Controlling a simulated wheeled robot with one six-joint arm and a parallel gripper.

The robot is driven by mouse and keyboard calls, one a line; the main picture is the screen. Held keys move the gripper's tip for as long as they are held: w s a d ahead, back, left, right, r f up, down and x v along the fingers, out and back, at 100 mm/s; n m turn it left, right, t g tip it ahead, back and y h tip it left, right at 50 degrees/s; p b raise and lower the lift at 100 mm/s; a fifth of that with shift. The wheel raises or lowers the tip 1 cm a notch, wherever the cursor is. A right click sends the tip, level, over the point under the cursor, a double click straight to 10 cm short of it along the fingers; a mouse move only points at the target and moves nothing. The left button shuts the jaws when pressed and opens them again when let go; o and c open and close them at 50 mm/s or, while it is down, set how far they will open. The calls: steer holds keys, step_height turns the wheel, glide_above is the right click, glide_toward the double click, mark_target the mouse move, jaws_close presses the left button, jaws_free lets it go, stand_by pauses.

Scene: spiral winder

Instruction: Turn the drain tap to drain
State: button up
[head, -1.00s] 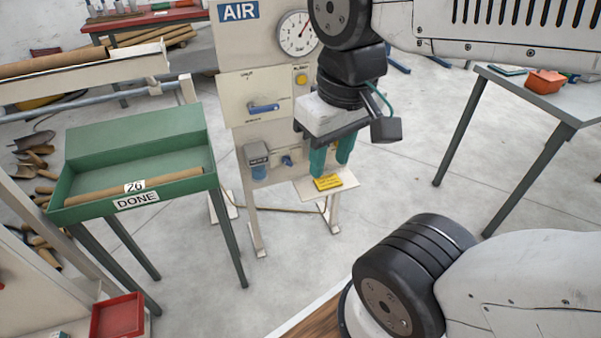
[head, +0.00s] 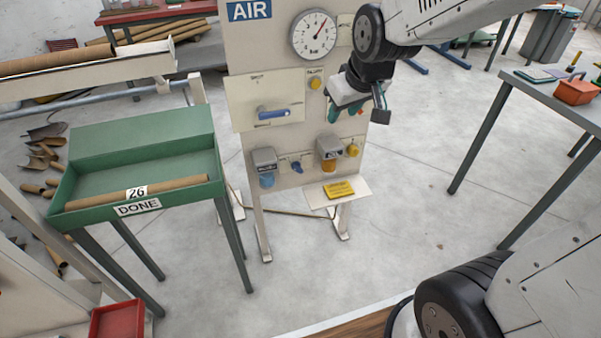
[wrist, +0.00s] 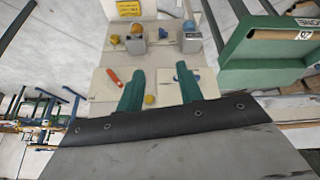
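The small blue tap (head: 297,166), which I take as the drain tap, is low on the AIR panel (head: 283,140), between the blue-bowl unit (head: 265,167) and the orange-bowl unit (head: 328,152). It also shows small and unclear in the wrist view (wrist: 162,33). My gripper (head: 346,113) is up and to the right of the tap, apart from it. In the wrist view, its two green fingers (wrist: 159,68) are well apart with nothing between them. Which way the tap points is too small to tell.
A blue lever (head: 272,112), round gauge (head: 314,35) and yellow button (head: 315,83) are on the panel above. A yellow knob (head: 352,150) is right of the tap. A yellow card (head: 339,189) lies on the shelf below. A green DONE tray (head: 138,140) stands left.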

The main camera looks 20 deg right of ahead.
steer(key=w+a+f+n+t, duration=0.1)
steer(key=w+f+t, duration=0.1)
steer(key=w+f, duration=0.45)
steer(key=w+f+n+t, duration=0.1)
steer(key=w+f+t, duration=0.15)
steer(key=w, duration=0.65)
steer(key=n+t, duration=0.2)
steer(key=t, duration=0.1)
glide_above(298, 171)
steer(key=s, duration=0.2)
step_height(298, 171, down, 17)
steer(key=s+f+n+t, duration=0.1)
steer(key=s+f+t, duration=0.2)
steer(key=f, duration=0.5)
steer(key=s+f+n+t, duration=0.2)
steer(key=s+f, duration=0.1)
steer(key=f, duration=0.5)
steer(key=w, duration=0.7)
steer(key=shift+w, duration=0.25)
jaws_close()
